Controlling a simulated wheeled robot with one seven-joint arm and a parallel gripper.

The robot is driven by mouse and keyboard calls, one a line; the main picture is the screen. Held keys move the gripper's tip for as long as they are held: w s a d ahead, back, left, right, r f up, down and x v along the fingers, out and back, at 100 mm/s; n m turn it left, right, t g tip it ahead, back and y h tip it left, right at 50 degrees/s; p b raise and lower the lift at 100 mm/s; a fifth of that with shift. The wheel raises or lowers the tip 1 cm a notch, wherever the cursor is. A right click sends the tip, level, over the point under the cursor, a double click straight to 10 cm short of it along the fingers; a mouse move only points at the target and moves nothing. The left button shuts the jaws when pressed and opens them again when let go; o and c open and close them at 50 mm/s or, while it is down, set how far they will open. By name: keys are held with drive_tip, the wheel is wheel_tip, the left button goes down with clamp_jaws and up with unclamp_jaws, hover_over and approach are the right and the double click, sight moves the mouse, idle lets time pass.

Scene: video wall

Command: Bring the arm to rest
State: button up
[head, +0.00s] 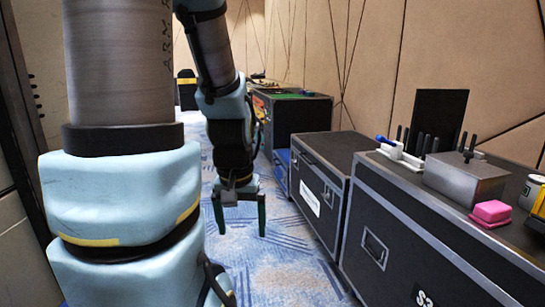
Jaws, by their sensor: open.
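My arm stands large at the left and centre of the head view, with pale blue joint covers and grey links. Its forearm hangs down from the top. My gripper (240,226) is at the lower end, pointing down, with its two dark green fingers apart and nothing between them. It hangs over the patterned blue carpet (280,268), to the left of the black cases and apart from them.
A near black case (395,235) at the right bears a grey box (465,180), a pink block (491,213) and a dark panel (437,115). Another black case (318,195) stands behind it. A further case (290,125) is at the back. Carpet between arm and cases is clear.

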wheel_tip(320, 180, up, 21)
drive_tip(key=p, duration=1.9)
drive_tip(key=shift+p, duration=0.3)
